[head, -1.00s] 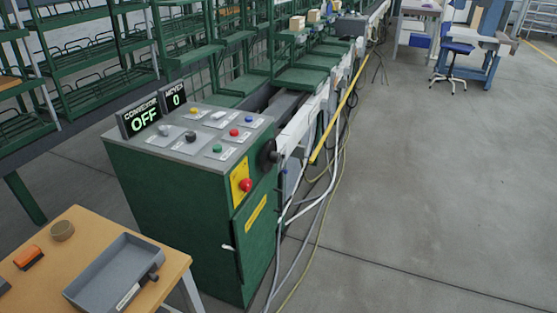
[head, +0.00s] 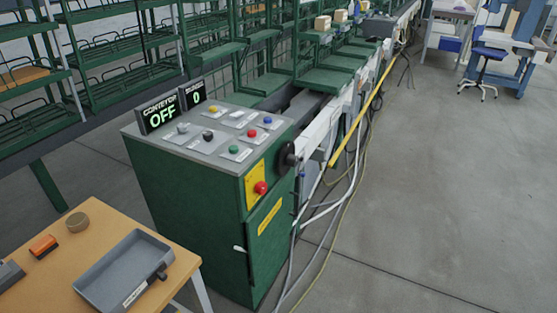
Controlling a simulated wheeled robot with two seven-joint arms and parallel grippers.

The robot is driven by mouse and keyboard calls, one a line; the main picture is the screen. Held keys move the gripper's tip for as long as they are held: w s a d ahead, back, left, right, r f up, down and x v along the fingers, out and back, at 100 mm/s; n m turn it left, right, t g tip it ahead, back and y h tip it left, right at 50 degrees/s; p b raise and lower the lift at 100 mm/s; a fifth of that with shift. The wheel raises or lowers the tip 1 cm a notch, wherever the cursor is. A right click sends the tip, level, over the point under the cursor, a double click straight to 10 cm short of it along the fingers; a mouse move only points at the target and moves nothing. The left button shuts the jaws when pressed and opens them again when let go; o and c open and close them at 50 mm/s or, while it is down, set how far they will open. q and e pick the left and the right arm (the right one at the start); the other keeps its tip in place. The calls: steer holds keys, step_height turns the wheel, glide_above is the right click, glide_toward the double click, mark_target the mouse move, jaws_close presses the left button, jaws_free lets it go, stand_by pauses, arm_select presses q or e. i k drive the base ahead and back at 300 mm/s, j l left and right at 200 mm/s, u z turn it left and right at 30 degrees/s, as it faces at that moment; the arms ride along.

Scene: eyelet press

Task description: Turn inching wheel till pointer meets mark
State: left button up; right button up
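Neither of my grippers is in view. I cannot make out an inching wheel, a pointer or a mark. A blue machine (head: 513,40) stands at the far right upper edge, partly cut off by the frame, too far away to read any detail. A black round part (head: 287,158) sits on the right side of the green control cabinet (head: 200,210); I cannot tell what it is.
The cabinet's display (head: 162,117) reads OFF. A wooden table (head: 105,237) with a grey tray (head: 125,270) is at lower left. A conveyor line (head: 345,105) with cables beside it runs back. A blue chair (head: 487,62) stands far right. The grey floor (head: 440,200) is clear.

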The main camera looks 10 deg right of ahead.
mark_target(287, 159)
steer(key=i+l+u, duration=0.15)
steer(key=l, duration=0.15)
steer(key=l+u, duration=0.15)
steer(key=l, duration=0.15)
steer(key=i+l+u, duration=0.15)
steer(key=l, duration=0.2)
steer(key=i+l+u, duration=0.1)
steer(key=l, duration=0.6)
steer(key=i+l+u, duration=0.1)
steer(key=l, duration=0.6)
steer(key=i+l+u, duration=0.1)
steer(key=l, duration=0.6)
steer(key=i+l, duration=0.1)
steer(key=l, duration=1.15)
steer(key=i+l, duration=0.15)
steer(key=l, duration=0.45)
